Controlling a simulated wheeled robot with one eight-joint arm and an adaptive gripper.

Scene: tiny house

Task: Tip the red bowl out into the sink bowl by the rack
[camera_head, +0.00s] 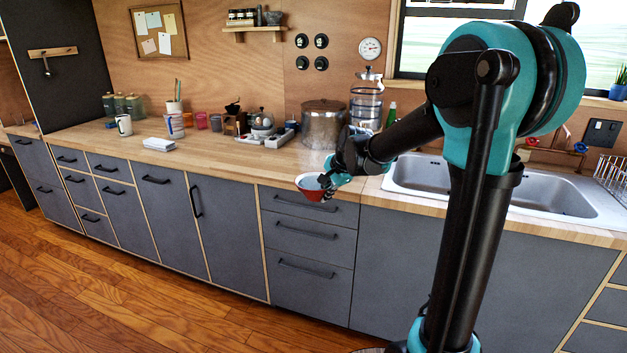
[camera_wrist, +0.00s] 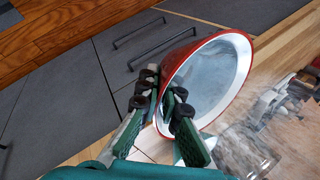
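The red bowl (camera_head: 311,188) has a pale inside and hangs just in front of the counter's front edge, left of the sink. In the wrist view the red bowl (camera_wrist: 246,50) shows a grey-blue inside; I cannot tell what it holds. My gripper (camera_head: 327,182) is shut on its rim; in the wrist view the gripper's fingers (camera_wrist: 163,92) pinch the wall. The sink has a left bowl (camera_head: 422,172) and a right bowl (camera_head: 552,190), partly hidden by my arm. The wire rack (camera_head: 612,176) stands beside the right bowl, cut off by the frame.
A large metal pot (camera_head: 324,125) and a glass dispenser (camera_head: 366,106) stand on the counter (camera_head: 240,155) behind the gripper. Mugs, cups and small items sit further left. A tap (camera_head: 560,136) with red and blue handles rises behind the sink.

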